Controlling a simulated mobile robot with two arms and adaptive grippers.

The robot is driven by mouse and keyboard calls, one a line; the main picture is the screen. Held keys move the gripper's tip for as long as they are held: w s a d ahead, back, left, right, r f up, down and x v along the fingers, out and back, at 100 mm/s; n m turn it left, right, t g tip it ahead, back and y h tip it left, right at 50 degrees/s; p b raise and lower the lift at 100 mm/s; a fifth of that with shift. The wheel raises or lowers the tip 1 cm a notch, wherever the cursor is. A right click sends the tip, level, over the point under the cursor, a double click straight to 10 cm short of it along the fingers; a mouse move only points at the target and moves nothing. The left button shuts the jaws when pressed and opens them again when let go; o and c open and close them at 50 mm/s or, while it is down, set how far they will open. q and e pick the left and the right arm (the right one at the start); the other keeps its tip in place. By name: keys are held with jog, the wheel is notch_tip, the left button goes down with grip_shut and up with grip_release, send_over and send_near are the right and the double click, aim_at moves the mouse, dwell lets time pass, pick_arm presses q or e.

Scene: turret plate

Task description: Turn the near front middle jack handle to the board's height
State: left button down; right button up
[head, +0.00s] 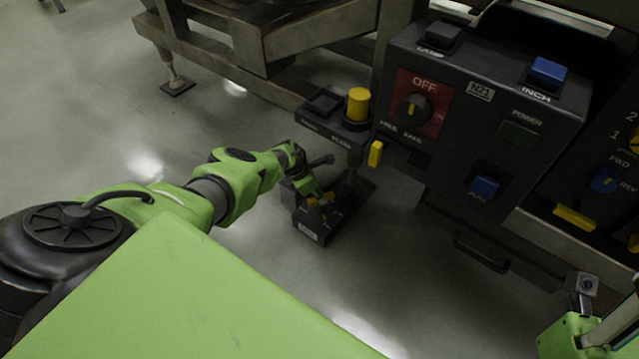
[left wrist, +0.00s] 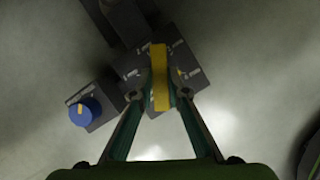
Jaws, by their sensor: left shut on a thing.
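The jack handle is a yellow bar on a dark box (head: 312,230) low down in the head view. In the left wrist view the yellow handle (left wrist: 160,62) stands nearly upright in the picture, across the middle of its dark box (left wrist: 190,62). White marks surround it, too small to read. My left gripper (left wrist: 160,92) has its two fingertips on either side of the handle, shut on it. In the head view my left gripper (head: 318,195) reaches down at the box and partly hides the handle. My right gripper's fingers do not show.
A blue knob (left wrist: 85,112) on a smaller dark box sits left of the handle in the wrist view. The black control panel (head: 470,120) stands close at the right, with a yellow knob (head: 358,104) on a bracket beside it. Open floor (head: 90,120) lies left.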

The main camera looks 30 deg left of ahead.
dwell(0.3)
pick_arm(q)
jog(key=c, duration=2)
grip_release()
jog(key=shift+o, duration=0.2)
